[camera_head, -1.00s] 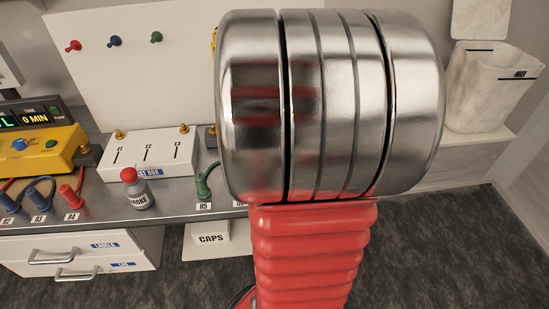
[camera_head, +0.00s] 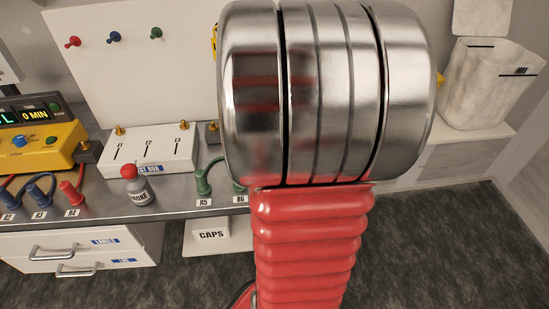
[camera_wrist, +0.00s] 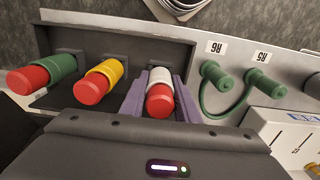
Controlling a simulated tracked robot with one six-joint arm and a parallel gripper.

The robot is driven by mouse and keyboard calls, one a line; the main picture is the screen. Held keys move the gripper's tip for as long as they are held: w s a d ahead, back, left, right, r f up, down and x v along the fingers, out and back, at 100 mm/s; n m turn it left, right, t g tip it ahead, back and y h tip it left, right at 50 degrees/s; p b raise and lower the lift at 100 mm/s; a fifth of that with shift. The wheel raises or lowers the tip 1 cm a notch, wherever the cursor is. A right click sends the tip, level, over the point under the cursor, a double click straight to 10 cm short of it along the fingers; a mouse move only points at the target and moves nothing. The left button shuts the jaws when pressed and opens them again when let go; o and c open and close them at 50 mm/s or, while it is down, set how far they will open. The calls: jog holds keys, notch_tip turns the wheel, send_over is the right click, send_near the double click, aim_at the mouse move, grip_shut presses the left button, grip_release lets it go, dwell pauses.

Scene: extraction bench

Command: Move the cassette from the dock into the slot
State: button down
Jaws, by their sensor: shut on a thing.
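In the wrist view, my gripper (camera_wrist: 158,100) has purple jaws on both sides of a red-ended cylinder with a white collar (camera_wrist: 160,80), shut on it. This cylinder is at the right end of a dark rack (camera_wrist: 120,36). A red-ended cylinder with a yellow collar (camera_wrist: 98,82) and one with a green collar (camera_wrist: 42,75) stand to its left in the same rack. I cannot tell whether the held one is still seated. No label names the cassette, dock or slot. In the head view my arm hides the gripper and rack.
Green looped plugs (camera_wrist: 213,75) at R5 and R6 are close right of the gripper. A white switch box (camera_head: 150,150), a red-capped bottle (camera_head: 136,186) and a yellow meter (camera_head: 35,147) are on the bench in the head view. A white bin (camera_head: 492,85) stands at right.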

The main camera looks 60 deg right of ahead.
jog(key=shift+f, duration=0.4)
jog(key=c, duration=1.3)
grip_release()
jog(key=shift+r, duration=0.1)
notch_tip(320, 180, up, 14)
jog(key=shift+f, duration=0.2)
